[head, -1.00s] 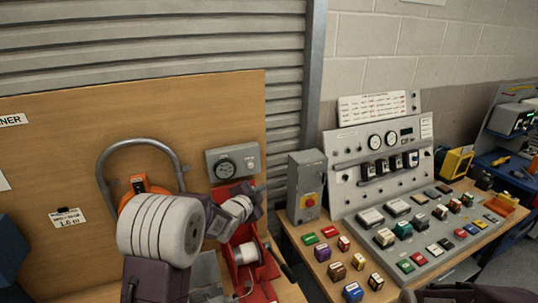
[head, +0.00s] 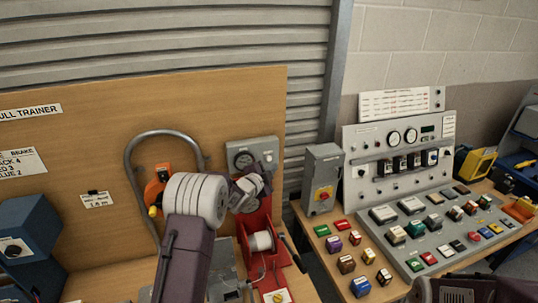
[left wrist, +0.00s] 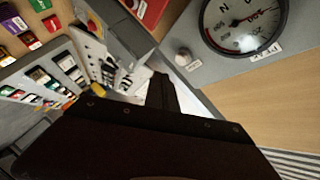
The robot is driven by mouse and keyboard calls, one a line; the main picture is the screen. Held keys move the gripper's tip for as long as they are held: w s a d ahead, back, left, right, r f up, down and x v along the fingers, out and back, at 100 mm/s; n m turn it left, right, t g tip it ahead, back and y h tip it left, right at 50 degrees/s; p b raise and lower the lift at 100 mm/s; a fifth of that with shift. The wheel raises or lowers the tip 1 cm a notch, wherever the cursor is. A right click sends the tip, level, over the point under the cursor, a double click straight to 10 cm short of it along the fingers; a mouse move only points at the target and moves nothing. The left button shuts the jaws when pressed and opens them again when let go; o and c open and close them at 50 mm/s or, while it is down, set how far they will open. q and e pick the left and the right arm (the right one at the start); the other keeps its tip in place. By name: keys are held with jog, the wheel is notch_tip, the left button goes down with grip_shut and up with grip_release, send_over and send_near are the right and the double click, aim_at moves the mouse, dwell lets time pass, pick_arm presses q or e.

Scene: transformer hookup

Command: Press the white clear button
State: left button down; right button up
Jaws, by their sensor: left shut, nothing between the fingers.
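A small round white button (left wrist: 183,57) with a label beside it, unreadable here, sits on a grey panel next to a round dial (left wrist: 244,22) in the left wrist view. I take it for the clear button. My left gripper (head: 267,161) is in front of the box's right part. In the left wrist view its dark fingers (left wrist: 160,80) are shut and empty, with the tip apart from the button in the picture.
A red frame with a white spool (head: 261,241) stands below the grey box. A curved grey tube (head: 131,165) and an orange device (head: 156,187) are left of my arm. A grey switch box (head: 322,165) and a console (head: 390,170) with several buttons stand right.

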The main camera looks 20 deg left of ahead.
aim_at(269, 158)
pick_arm(q)
jog(key=shift+w+a, duration=0.25)
jog(key=shift+w, duration=0.3)
jog(key=shift+w+a, duration=0.25)
jog(key=shift+w, duration=0.25)
jog(key=shift+a, duration=0.1)
dwell(1.2)
jog(key=shift+w+a, duration=0.25)
jog(key=shift+w, duration=0.05)
